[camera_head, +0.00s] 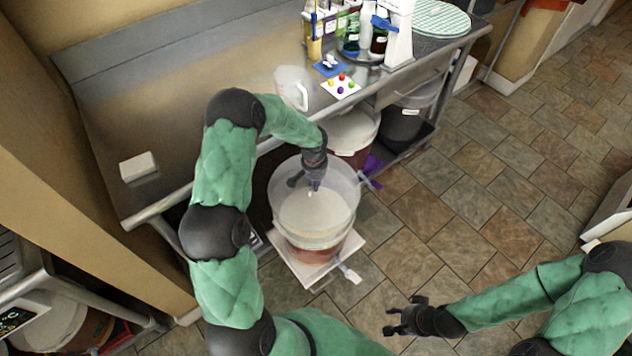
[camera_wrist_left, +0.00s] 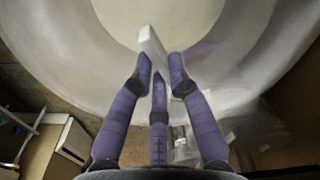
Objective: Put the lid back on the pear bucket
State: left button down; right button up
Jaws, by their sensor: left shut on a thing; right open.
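A translucent bucket with reddish contents low down (camera_head: 312,252) stands on a pale square base in front of the counter. A pale, round, translucent lid (camera_head: 315,218) shows over its top. My left gripper (camera_head: 314,184) is above the lid, pointing down. In the left wrist view its purple fingers (camera_wrist_left: 160,75) close around the white upright grip (camera_wrist_left: 151,42) of the wide pale lid (camera_wrist_left: 245,45). I cannot tell whether the lid rests on the rim or hangs just above it. My right gripper (camera_head: 397,318) is open and empty over the floor.
A steel counter (camera_head: 150,95) runs behind, with a white jug (camera_head: 291,86), a small white box (camera_head: 138,167) and a dotted card (camera_head: 341,86). A reddish bucket (camera_head: 352,137) and a dark bucket (camera_head: 401,123) stand under it. The tiled floor (camera_head: 480,200) at right is clear.

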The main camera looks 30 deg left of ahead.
pick_arm(q)
jog(key=shift+f+b, duration=1.55)
jog(key=shift+f, duration=0.85)
jog(key=shift+f+b, duration=0.15)
jog(key=shift+b, duration=0.3)
dwell(0.6)
jog(key=c, duration=1.1)
grip_release()
jog(key=o, duration=0.5)
jog(key=shift+s, duration=0.1)
jog(key=shift+c, duration=0.2)
